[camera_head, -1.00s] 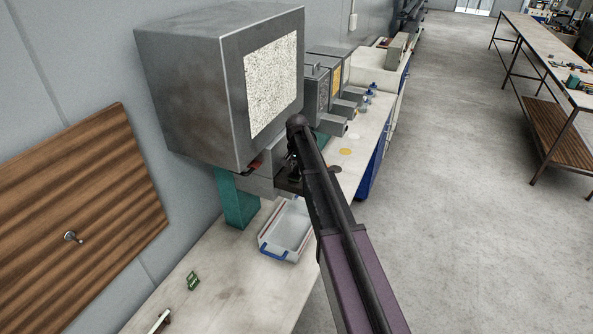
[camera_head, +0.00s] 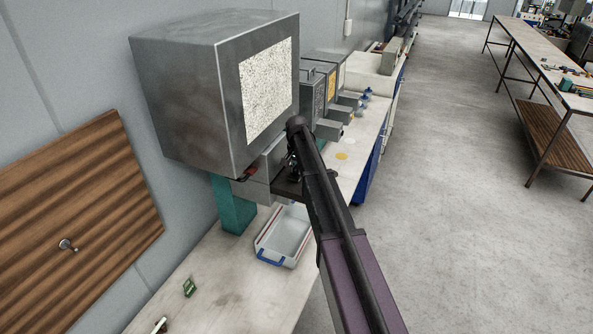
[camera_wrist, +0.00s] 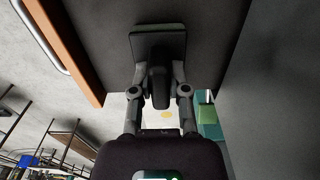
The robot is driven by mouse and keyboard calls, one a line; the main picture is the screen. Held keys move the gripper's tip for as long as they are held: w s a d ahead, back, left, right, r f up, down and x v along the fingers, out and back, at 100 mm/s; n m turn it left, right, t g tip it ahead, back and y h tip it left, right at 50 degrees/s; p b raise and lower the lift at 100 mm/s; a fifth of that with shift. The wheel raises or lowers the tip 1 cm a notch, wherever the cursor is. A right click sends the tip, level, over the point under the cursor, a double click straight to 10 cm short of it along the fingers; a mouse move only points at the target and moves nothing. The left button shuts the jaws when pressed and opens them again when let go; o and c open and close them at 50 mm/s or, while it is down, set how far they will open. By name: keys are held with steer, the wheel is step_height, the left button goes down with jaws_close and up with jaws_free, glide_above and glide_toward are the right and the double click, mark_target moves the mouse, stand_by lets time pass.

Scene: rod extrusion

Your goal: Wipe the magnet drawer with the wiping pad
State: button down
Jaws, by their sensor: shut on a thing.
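My gripper (camera_wrist: 158,92) is shut on the wiping pad's dark handle (camera_wrist: 158,85) in the wrist view. The pad's flat grey plate (camera_wrist: 158,42) lies beyond the fingertips, over a broad dark surface (camera_wrist: 110,45), which seems to be the magnet drawer. I cannot tell whether plate and surface touch. That surface has an orange-brown edge and a metal bar handle (camera_wrist: 46,35) at the left. In the head view the drawer (camera_head: 286,188) shows as a dark panel under the large grey machine, partly behind my arm. The pad cannot be made out there.
The large grey machine (camera_head: 190,90) overhangs the bench. Smaller grey machines stand behind. The floor to the right is open up to another table (camera_head: 520,45).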

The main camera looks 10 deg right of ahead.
mark_target(289, 188)
steer(key=shift+w+d+f, duration=0.1)
steer(key=shift+w+d, duration=0.95)
steer(key=shift+w, duration=0.3)
steer(key=shift+w, duration=0.1)
steer(key=shift+s+a, duration=0.55)
steer(key=shift+s, duration=0.3)
steer(key=shift+s+a, duration=0.5)
steer(key=shift+s, duration=0.3)
steer(key=shift+s+a, duration=0.1)
steer(key=shift+s, duration=0.05)
steer(key=shift+s+a, duration=1)
steer(key=shift+s, duration=0.2)
steer(key=shift+s+a+f, duration=0.1)
steer(key=shift+s+a, duration=0.4)
steer(key=shift+s, duration=0.3)
steer(key=shift+s+a, duration=0.5)
steer(key=shift+s, duration=0.25)
